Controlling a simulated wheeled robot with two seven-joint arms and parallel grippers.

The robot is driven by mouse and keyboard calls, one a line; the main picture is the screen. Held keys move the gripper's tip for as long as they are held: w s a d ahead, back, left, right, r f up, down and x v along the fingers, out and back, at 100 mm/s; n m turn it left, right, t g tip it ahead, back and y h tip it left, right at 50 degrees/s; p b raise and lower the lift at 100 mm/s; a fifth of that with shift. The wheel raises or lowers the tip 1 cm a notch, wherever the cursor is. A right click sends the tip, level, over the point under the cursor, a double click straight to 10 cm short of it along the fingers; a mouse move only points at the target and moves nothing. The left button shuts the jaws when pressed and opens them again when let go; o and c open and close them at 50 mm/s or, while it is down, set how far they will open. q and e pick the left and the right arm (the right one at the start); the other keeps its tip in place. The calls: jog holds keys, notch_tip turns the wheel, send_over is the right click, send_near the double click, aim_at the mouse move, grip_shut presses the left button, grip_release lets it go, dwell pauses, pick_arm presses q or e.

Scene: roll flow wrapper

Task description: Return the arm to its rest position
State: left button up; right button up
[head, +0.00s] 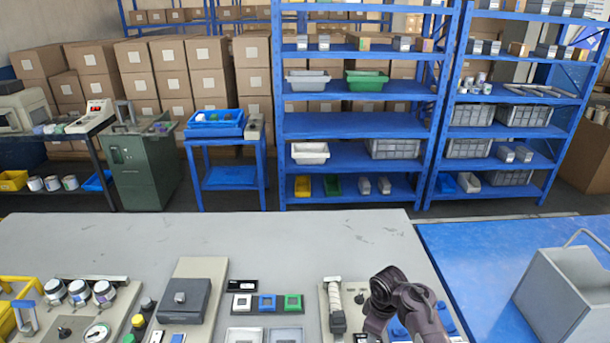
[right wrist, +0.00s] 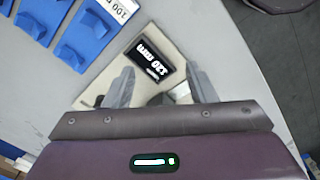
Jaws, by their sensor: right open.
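My right arm (head: 408,303) comes up from the bottom edge in the head view, bent over the right part of the grey bench (head: 330,240). My right gripper (right wrist: 160,70) shows in the right wrist view. Its two grey fingers stand well apart, with nothing held between them. Below them is a pale plate with a black display (right wrist: 150,56) that shows white characters ending in mm. The gripper's tips are hidden or out of frame in the head view. My left arm and gripper are not in the head view.
Blue blocks (right wrist: 90,36) lie beside the display plate. A roller unit (head: 335,305), a row of coloured buttons (head: 267,303) and a grey box unit (head: 185,300) sit along the bench front. A grey metal bin (head: 565,297) stands on the blue table (head: 470,260). The bench's back is clear.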

jog(key=s+r+m+t, duration=0.2)
jog(key=s+r+m, duration=0.3)
jog(key=s, duration=0.8)
jog(key=s+r+m+t, duration=0.1)
jog(key=s+r+m, duration=0.3)
jog(key=s+r, duration=0.65)
jog(key=s+f+g+b, duration=0.1)
jog(key=s+f+b, duration=0.15)
jog(key=f, duration=1.65)
jog(key=s+f+b, duration=0.2)
jog(key=f+b, duration=0.1)
jog(key=f, duration=1.6)
pick_arm(q)
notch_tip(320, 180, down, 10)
jog(key=b, duration=0.4)
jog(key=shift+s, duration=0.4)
pick_arm(e)
jog(key=s+d+f, duration=0.2)
jog(key=s+f, duration=0.8)
jog(key=f, duration=0.1)
jog(key=s+d+f+g, duration=0.1)
jog(key=s+d+f, duration=0.1)
jog(key=s+f, duration=0.7)
notch_tip(320, 180, down, 2)
jog(key=shift+s+d+f+n+g, duration=0.15)
jog(key=shift+s+d+n+g, duration=0.1)
jog(key=shift+s+n+g, duration=0.1)
